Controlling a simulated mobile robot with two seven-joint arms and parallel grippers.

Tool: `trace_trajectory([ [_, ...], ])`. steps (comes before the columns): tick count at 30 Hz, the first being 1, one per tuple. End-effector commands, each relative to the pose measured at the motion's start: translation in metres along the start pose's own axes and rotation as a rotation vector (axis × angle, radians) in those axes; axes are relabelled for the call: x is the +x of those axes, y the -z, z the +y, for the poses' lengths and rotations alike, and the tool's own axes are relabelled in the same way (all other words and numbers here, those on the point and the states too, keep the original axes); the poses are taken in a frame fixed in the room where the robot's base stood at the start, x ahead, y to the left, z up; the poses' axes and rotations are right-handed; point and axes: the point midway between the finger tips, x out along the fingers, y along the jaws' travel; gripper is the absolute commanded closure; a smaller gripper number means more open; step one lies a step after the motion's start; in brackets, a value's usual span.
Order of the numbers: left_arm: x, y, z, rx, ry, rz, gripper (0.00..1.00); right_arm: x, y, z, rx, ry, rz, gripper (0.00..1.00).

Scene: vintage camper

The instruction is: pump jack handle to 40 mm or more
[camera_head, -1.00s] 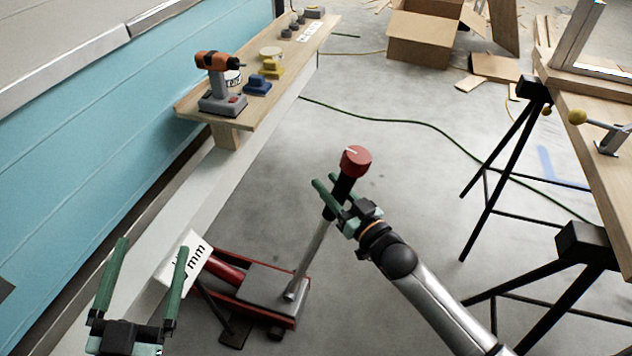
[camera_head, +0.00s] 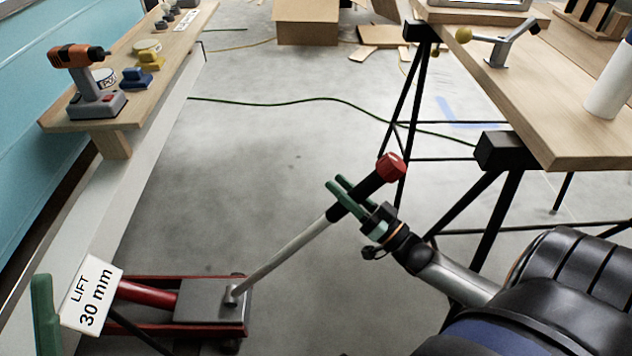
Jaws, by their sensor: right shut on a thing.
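The red floor jack (camera_head: 205,302) sits on the concrete floor at lower left. Its grey handle (camera_head: 285,255) leans up and to the right, with a black grip and a red knob (camera_head: 390,167) at the top. My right gripper (camera_head: 352,198) is shut on the black grip of the handle, just below the knob. A white sign (camera_head: 92,294) by the jack reads "LIFT 30 mm". Only one green finger of my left gripper (camera_head: 46,315) shows at the lower left edge, so its opening cannot be seen.
A wooden shelf (camera_head: 135,75) with an orange drill (camera_head: 85,78) runs along the blue camper wall at left. A workbench (camera_head: 560,120) on black trestles (camera_head: 500,190) stands at right, close to my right arm. A cable crosses the open floor.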

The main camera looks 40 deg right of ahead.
Motion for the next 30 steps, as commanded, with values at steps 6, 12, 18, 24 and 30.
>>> trace_trajectory([
  [6, -0.015, -0.017, 0.009, 0.003, -0.013, -0.01, 0.07, -0.026, -0.007, 0.021, 0.035, 0.004, 0.039, 1.0],
  [12, -0.018, -0.02, 0.013, 0.01, -0.018, -0.014, 0.07, -0.035, -0.007, 0.027, 0.048, 0.004, 0.055, 1.0],
  [18, -0.018, -0.021, 0.013, 0.009, -0.018, -0.016, 0.07, -0.037, -0.007, 0.03, 0.053, -0.001, 0.056, 1.0],
  [24, -0.018, -0.021, 0.012, 0.008, -0.012, -0.016, 0.07, -0.037, -0.007, 0.03, 0.054, -0.005, 0.056, 1.0],
  [30, -0.018, -0.021, 0.012, 0.007, -0.009, -0.016, 0.07, -0.037, -0.006, 0.03, 0.052, -0.003, 0.056, 0.36],
])
